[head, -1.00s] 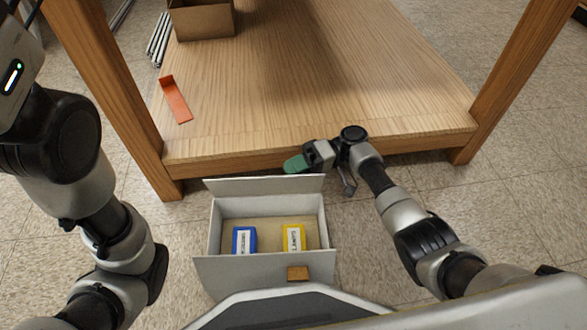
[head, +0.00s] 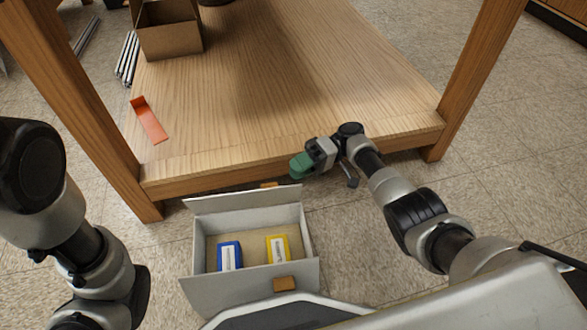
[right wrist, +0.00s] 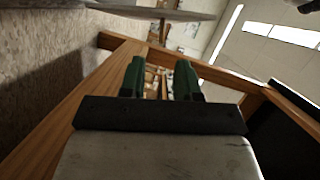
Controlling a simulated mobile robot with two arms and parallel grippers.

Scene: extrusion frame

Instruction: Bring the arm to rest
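My right gripper (head: 302,165) has green fingers and hangs empty by the front edge of the wooden shelf board (head: 290,95), just above and beyond the open box. In the right wrist view its two green fingers (right wrist: 160,80) stand apart with nothing between them. My right arm (head: 415,210) reaches in from the lower right, bent at the elbow. My left arm (head: 80,245) shows at the left edge; its gripper is out of the picture.
An open light-grey box (head: 205,287) on the floor holds a blue carton (head: 230,257) and a yellow carton (head: 277,249). An orange bracket (head: 150,121), a cardboard box (head: 170,40) and metal rods (head: 128,60) lie further off. Wooden posts (head: 482,75) flank the board.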

